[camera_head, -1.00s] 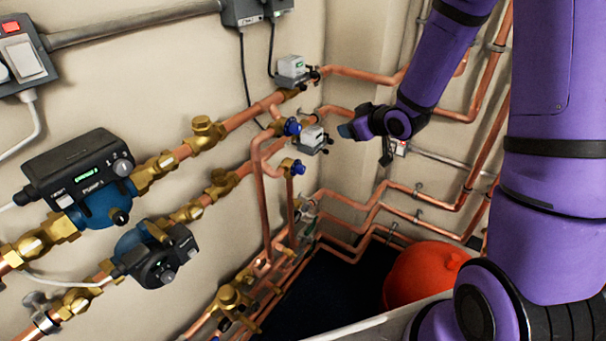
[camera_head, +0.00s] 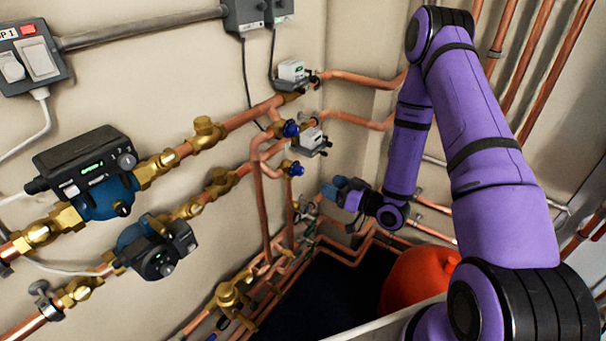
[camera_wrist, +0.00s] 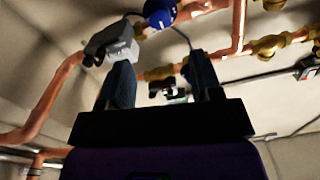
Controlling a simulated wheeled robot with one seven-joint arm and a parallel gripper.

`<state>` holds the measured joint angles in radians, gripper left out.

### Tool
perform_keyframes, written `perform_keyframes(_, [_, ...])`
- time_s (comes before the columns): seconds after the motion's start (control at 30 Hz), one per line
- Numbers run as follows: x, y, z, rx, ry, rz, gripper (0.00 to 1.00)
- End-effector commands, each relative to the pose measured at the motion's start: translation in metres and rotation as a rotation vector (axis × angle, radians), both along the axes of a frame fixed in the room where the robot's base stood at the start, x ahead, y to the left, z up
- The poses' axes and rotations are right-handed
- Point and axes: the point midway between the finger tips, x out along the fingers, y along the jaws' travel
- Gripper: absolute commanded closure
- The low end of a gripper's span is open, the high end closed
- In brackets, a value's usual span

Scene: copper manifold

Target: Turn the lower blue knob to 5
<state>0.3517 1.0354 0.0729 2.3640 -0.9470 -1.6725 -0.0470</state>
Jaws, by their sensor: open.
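The lower blue knob (camera_head: 297,168) sits on a brass valve at the end of a copper branch pipe. The upper blue knob (camera_head: 290,128) is above it, slightly left. My gripper (camera_head: 333,188) is right of and a little below the lower knob, apart from it. In the wrist view, my gripper (camera_wrist: 161,80) has its two dark fingers spread with nothing held between them. One blue knob (camera_wrist: 160,12) shows at the top edge there, beyond the fingertips; I cannot tell which of the two it is. No knob numbers are readable.
Grey actuators (camera_head: 312,139) and (camera_head: 291,71) stand on the copper pipes near the knobs. Two pumps (camera_head: 100,185) and (camera_head: 157,250) are at the left. A red vessel (camera_head: 415,282) lies below my arm. Copper pipes run along the right wall and low behind my gripper.

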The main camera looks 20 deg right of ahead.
Motion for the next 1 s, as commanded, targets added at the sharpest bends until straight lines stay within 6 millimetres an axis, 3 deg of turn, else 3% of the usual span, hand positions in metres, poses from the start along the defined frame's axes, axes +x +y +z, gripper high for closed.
perform_keyframes(0.6, [0.074, 0.054, 0.001, -0.002, -0.002, 0.003, 0.41])
perform_keyframes(1.0, [0.086, 0.063, 0.001, -0.001, 0.0, 0.0, 0.41])
